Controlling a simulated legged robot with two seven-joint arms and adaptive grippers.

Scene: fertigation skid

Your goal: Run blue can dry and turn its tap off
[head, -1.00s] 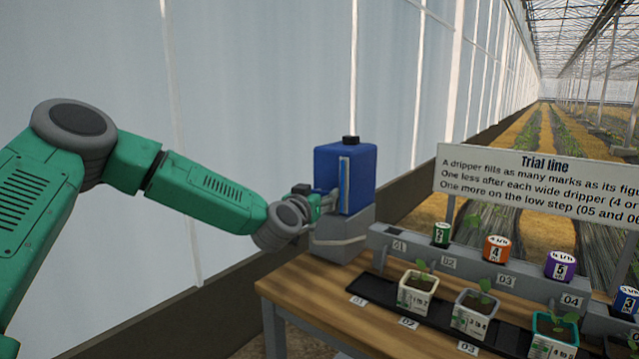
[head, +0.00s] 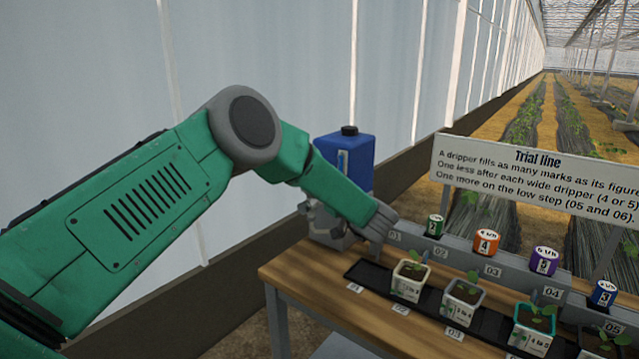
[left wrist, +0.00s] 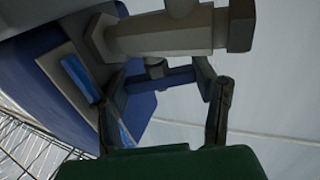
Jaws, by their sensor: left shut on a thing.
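The blue can (head: 357,153) with a black cap stands upright on a grey stand at the table's far left end. A pale sight strip (head: 342,163) runs down its front; its level is too small to read. In the left wrist view the can (left wrist: 60,105) is at left, and the grey tap body (left wrist: 165,38) crosses the top. My left gripper (left wrist: 165,88) is shut on the tap's blue handle (left wrist: 170,77), just below the tap body. In the head view my forearm hides the tap and the can's lower front. My right gripper is not in view.
A wooden table (head: 385,325) carries a black tray with several potted seedlings (head: 410,280). Behind them a grey rail (head: 465,262) holds numbered drippers, such as an orange one (head: 487,242). A "Trial line" sign (head: 540,170) stands behind. A greenhouse wall is left.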

